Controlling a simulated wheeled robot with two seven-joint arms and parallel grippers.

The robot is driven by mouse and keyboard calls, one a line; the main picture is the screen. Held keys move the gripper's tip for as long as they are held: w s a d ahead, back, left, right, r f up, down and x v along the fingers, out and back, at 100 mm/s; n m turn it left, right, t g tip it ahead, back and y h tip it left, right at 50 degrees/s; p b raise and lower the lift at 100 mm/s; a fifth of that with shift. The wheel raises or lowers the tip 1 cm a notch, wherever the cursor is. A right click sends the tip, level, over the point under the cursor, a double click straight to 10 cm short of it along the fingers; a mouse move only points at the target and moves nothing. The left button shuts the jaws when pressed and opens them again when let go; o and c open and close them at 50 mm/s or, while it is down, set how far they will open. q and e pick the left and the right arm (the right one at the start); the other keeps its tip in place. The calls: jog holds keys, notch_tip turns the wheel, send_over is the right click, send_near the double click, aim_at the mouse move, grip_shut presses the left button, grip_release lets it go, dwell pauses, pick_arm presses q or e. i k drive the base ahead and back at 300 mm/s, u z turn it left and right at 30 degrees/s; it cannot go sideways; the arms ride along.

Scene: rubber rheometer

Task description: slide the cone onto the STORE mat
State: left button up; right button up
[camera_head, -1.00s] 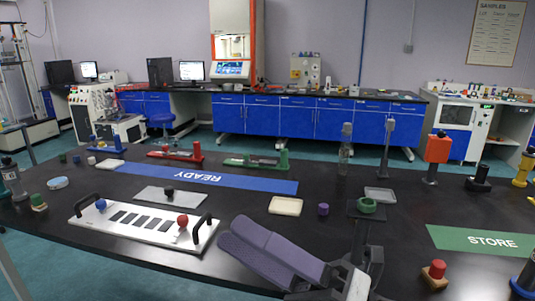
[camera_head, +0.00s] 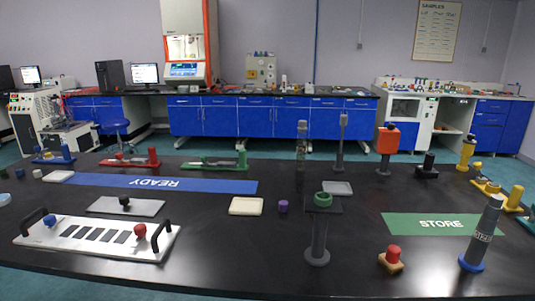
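The green STORE mat (camera_head: 428,224) lies flat on the black table at the right, with bare mat showing around its white lettering. I cannot tell for sure which thing is the cone. A grey tapered post with a blue base (camera_head: 481,236) stands just in front of the mat's right end and overlaps it in the picture. A yellow upright piece (camera_head: 467,153) stands behind the mat at the far right. Neither of my grippers is in view.
A red-knobbed wooden block (camera_head: 391,258) sits in front of the mat. A stand with a green ring (camera_head: 322,200) is left of it. A blue READY mat (camera_head: 160,183) and a white handled tray (camera_head: 90,240) lie at left.

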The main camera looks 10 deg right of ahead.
aim_at(471, 260)
jog(key=z, duration=1.5)
jog(key=k, duration=0.35)
jog(key=z, duration=0.2)
jog(key=i, duration=1.15)
jog(key=u, duration=0.6)
